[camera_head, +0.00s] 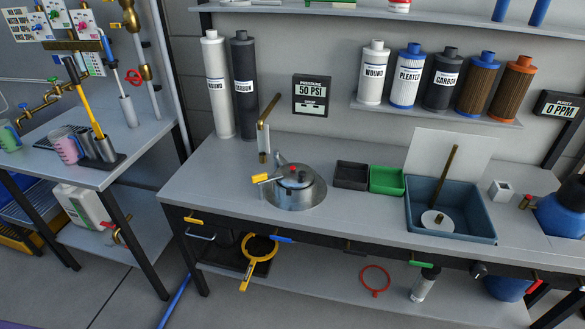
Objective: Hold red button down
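A round silver metal housing (296,195) sits on the grey workbench, left of its middle. A dark lid with a spout-like piece lies on top of it. A small red button (293,170) shows on top of this lid, and another small red spot lies just to its right. I cannot tell from here whether the button is pressed. A yellow handle (261,178) sticks out to the left of the lid. Neither of my grippers can be made out in this view, and nothing is seen touching the button.
Black (351,176) and green (387,180) bins and a blue tub (468,224) stand to the right. Several filter cartridges stand on the wall shelf. A gauge reads 50 PSI (311,94). The bench front left of the housing is clear.

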